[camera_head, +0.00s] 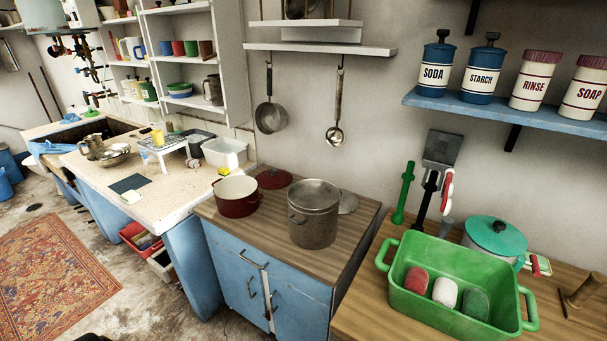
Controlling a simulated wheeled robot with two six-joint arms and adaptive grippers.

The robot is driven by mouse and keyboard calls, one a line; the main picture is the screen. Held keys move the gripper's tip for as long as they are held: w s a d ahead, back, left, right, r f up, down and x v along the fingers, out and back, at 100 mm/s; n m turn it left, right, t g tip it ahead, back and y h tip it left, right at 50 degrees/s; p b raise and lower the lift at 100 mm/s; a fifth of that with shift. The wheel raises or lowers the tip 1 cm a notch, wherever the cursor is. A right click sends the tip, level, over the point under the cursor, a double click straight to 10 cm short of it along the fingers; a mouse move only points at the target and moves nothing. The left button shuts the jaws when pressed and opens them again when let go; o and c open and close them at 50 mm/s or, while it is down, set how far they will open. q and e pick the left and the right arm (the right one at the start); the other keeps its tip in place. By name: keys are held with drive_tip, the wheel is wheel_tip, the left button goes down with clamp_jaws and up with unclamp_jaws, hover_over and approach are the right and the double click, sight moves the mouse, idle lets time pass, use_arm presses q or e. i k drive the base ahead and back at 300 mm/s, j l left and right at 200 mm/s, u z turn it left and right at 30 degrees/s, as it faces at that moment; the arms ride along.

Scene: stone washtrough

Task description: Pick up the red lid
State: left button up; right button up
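The red lid (274,179) lies on the wooden top of the blue cabinet, toward the back near the wall. It is dark red with a small knob. A dark red pot (237,197) with a pale inside stands in front of it to the left, open at the top. A large grey metal pot (313,215) stands to the right of the lid.
A grey lid (348,202) lies behind the metal pot. A green basin (456,290) and a teal-lidded pot (494,238) stand on the right table. A pan (270,117) and ladle (335,136) hang above. The cabinet top's front (262,235) is bare.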

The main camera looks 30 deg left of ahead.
sight(272, 180)
drive_tip(key=j, duration=0.4)
drive_tip(key=k+j+z, duration=0.15)
drive_tip(key=j, duration=0.7)
drive_tip(key=k+j+z, duration=0.1)
drive_tip(key=j, duration=0.3)
drive_tip(key=k+j, duration=0.1)
drive_tip(key=j, duration=0.35)
drive_tip(key=k+j+z, duration=0.15)
drive_tip(key=j, duration=0.65)
drive_tip(key=k+j+z, duration=0.1)
drive_tip(key=j, duration=0.3)
drive_tip(key=k, duration=0.1)
